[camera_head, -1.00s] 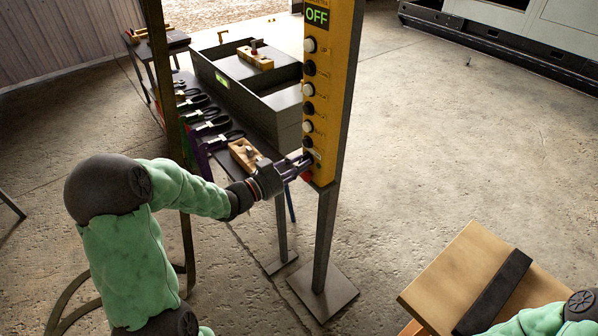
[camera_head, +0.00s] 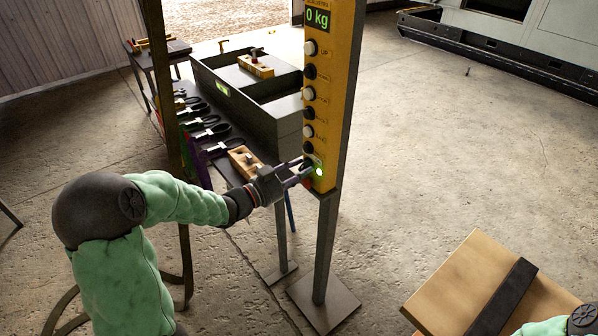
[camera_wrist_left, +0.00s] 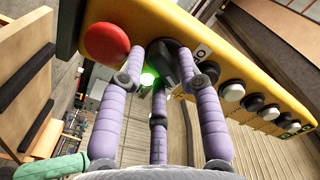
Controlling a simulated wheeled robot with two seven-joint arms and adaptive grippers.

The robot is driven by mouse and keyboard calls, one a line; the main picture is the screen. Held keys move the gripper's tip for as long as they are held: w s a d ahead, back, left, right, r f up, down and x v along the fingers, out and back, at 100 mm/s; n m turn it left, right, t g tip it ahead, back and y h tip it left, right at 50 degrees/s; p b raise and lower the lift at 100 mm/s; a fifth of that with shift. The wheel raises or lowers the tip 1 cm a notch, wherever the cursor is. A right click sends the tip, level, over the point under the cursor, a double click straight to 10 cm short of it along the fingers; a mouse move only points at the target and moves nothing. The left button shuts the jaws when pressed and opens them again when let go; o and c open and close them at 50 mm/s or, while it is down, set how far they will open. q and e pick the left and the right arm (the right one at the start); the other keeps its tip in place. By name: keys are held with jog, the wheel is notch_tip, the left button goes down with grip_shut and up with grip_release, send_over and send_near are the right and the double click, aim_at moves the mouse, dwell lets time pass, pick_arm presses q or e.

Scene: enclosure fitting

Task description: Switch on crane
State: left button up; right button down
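The crane's yellow control panel (camera_head: 333,100) stands upright on a post in the head view. Its display (camera_head: 317,20) reads "0 kg". A green light (camera_head: 319,171) glows near its lower end, also in the left wrist view (camera_wrist_left: 147,78). My left gripper (camera_head: 304,168) is at the panel's lower end. In the left wrist view, its purple fingers are closed around a black knob (camera_wrist_left: 163,62), beside a red button (camera_wrist_left: 105,42). The exact finger contact is partly hidden. My right gripper is out of view; only a bit of that arm shows bottom right.
White and black buttons (camera_head: 309,93) line the panel above my gripper. A dark bench with trays (camera_head: 225,98) and several tools stands behind it. A wooden board (camera_head: 450,285) is at the lower right. The floor to the right is clear.

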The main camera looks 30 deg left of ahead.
pick_arm(q)
jog(key=v, duration=1.2)
dwell(0.4)
